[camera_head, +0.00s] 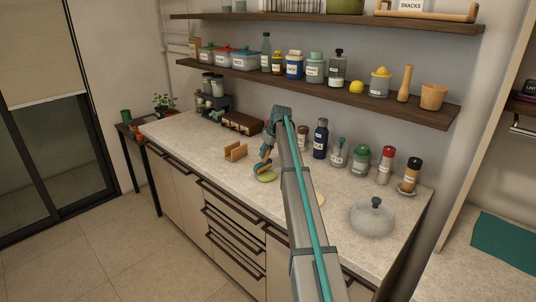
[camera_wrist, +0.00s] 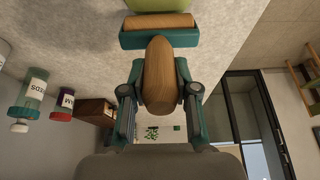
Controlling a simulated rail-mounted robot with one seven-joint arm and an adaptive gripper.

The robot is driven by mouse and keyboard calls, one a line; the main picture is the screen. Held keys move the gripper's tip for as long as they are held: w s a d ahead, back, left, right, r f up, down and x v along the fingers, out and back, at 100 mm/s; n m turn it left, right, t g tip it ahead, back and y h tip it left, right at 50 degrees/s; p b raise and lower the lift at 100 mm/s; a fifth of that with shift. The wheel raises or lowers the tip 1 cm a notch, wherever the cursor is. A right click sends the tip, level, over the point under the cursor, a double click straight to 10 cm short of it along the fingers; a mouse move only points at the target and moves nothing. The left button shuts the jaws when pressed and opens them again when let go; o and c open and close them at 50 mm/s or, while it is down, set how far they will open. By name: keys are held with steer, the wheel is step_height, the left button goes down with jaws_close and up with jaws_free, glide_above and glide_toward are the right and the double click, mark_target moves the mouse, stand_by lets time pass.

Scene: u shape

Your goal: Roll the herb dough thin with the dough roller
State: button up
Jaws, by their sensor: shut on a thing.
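My gripper (camera_head: 267,152) is shut on the wooden handle of the dough roller (camera_wrist: 160,68). The roller's teal frame and pale wooden cylinder are at the top of the wrist view; in the head view the dough roller (camera_head: 261,167) is small, beside the green dough. The herb dough (camera_head: 266,176) is a flat green round on the worktop, and its edge shows at the top of the wrist view (camera_wrist: 160,5). The roller's cylinder is right at the dough's edge; I cannot tell whether they touch.
A wooden stand (camera_head: 235,151) is left of the dough. A dark blue bottle (camera_head: 320,139), several jars and a glass dome (camera_head: 372,218) stand to the right. A pale disc (camera_head: 321,199) is partly hidden by my arm. Shelves hang above; the worktop's front edge is near.

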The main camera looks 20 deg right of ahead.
steer(key=s+d, duration=0.2)
steer(key=s, duration=0.3)
steer(key=shift+s+f, duration=0.25)
steer(key=shift+s, duration=0.1)
stand_by(0.3)
step_height(320, 180, up, 8)
steer(key=p, duration=0.3)
stand_by(0.8)
steer(key=shift+w, duration=0.15)
stand_by(0.3)
